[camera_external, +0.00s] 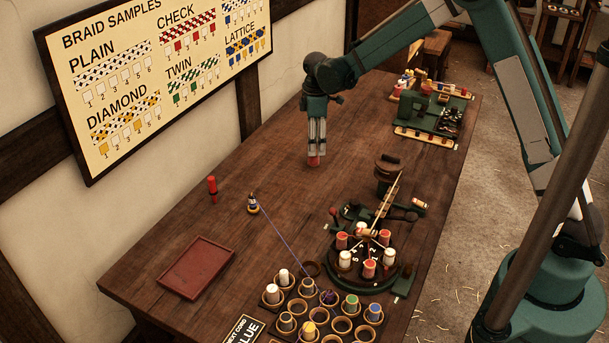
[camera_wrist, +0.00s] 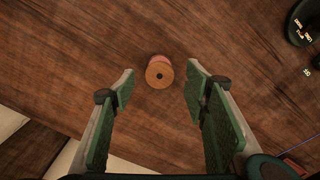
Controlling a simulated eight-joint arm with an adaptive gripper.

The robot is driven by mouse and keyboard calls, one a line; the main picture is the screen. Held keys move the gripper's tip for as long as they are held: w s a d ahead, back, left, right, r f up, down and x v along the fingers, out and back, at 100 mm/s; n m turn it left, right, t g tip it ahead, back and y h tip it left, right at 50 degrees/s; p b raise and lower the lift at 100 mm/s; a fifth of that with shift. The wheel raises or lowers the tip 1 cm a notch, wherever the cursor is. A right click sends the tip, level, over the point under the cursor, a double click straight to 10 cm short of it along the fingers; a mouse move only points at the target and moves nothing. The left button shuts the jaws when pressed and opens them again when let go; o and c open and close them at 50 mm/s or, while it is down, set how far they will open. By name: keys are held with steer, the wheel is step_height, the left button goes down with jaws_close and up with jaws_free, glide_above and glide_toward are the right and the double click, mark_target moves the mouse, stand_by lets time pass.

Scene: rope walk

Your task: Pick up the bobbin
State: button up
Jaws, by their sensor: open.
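A bobbin (camera_wrist: 159,73) with a round tan wooden end and pinkish-red thread stands on the table, seen from above in the wrist view. In the external view its red side (camera_external: 314,161) shows just under my gripper (camera_external: 316,150), which points straight down. In the wrist view the open fingers of my gripper (camera_wrist: 160,92) are on either side of the bobbin in the picture, with bare wood showing between them and it. Nothing is held. The fingers partly hide the bobbin's top in the external view.
A round braiding stand (camera_external: 375,265) with several bobbins is at the front right, beside a rack of cups (camera_external: 341,325). A dark red tray (camera_external: 196,267), a red peg (camera_external: 212,189) and a small bobbin on a blue thread (camera_external: 253,204) are left. Table around my gripper is clear.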

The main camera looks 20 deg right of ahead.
mark_target(313, 158)
steer(key=shift+f, duration=0.4)
steer(key=shift+f, duration=0.1)
steer(key=shift+f+b, duration=0.3)
steer(key=shift+f, duration=2.2)
steer(key=shift+c, duration=0.3)
steer(key=c, duration=0.9)
